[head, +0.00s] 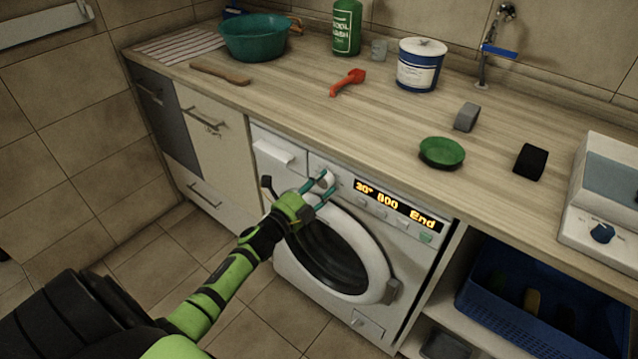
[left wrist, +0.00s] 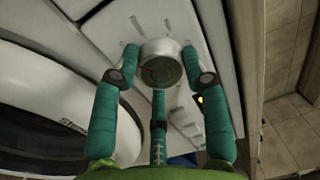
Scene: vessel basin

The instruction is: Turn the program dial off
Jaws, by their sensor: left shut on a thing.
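The washing machine (head: 335,290) stands under the counter with its round door closed. Its orange display (head: 398,203) reads "30° 800 End". The program dial (head: 326,178) is a round silver knob on the front panel, left of the display. My left gripper (head: 319,190) is at the dial, its teal fingers on either side of it. In the left wrist view the dial (left wrist: 161,64) sits between the fingertips of the gripper (left wrist: 160,75), which is shut on it. Marks are printed on the panel around the dial. The right gripper is in neither view.
On the counter are a green bowl (head: 441,152), a red scoop (head: 347,82), a green bottle (head: 346,27), a white-and-blue tub (head: 421,65) and a teal basin (head: 256,38). A blue crate (head: 540,315) is on the shelf at right. Floor at left is clear.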

